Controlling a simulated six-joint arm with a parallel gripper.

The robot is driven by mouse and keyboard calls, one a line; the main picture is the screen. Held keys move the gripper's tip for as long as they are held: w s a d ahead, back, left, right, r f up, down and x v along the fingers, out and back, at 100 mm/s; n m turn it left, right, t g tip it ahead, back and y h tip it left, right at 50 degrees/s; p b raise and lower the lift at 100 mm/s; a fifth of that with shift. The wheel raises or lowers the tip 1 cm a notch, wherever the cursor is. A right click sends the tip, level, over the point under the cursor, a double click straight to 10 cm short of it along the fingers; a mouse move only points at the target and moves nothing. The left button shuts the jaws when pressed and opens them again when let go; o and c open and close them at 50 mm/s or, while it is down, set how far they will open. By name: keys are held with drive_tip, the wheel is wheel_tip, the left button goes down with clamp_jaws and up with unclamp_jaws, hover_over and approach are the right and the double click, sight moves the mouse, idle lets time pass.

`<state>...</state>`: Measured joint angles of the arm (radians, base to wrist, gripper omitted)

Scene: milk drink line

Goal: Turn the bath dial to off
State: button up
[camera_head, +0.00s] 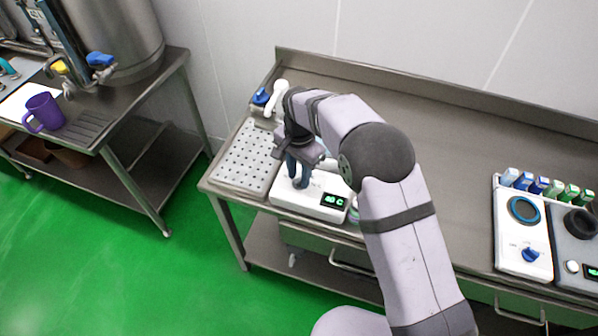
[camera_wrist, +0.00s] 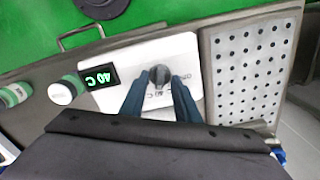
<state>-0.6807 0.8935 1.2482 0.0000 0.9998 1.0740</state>
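The bath unit is a white box (camera_head: 313,203) at the front left of the steel bench; it also shows in the wrist view (camera_wrist: 128,68). Its green display (camera_head: 334,200) reads 40 C. The dark round bath dial (camera_wrist: 158,75) sits on the white panel, with printed marks around it. One mark to its right looks like OFF, and 40 C is partly covered below it. My gripper (camera_head: 298,183) points down over the box. In the wrist view its two blue fingers (camera_wrist: 158,86) are apart, one on each side of the dial; contact is unclear.
A perforated drain plate (camera_head: 248,158) lies beside the box. A white-capped bottle (camera_wrist: 66,90) stands near the display. A white unit with a blue dial (camera_head: 529,255) and several small cartons (camera_head: 543,186) are at the right. The middle of the bench (camera_head: 455,165) is clear.

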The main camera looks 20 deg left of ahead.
drive_tip(key=shift+f, duration=0.15)
drive_tip(key=shift+c, duration=0.6)
clamp_jaws()
drive_tip(key=shift+n, duration=0.4)
drive_tip(key=n+b, duration=0.1)
drive_tip(key=n, duration=1)
drive_tip(key=shift+n, duration=0.3)
drive_tip(key=n, duration=0.5)
drive_tip(key=shift+n+b, duration=0.3)
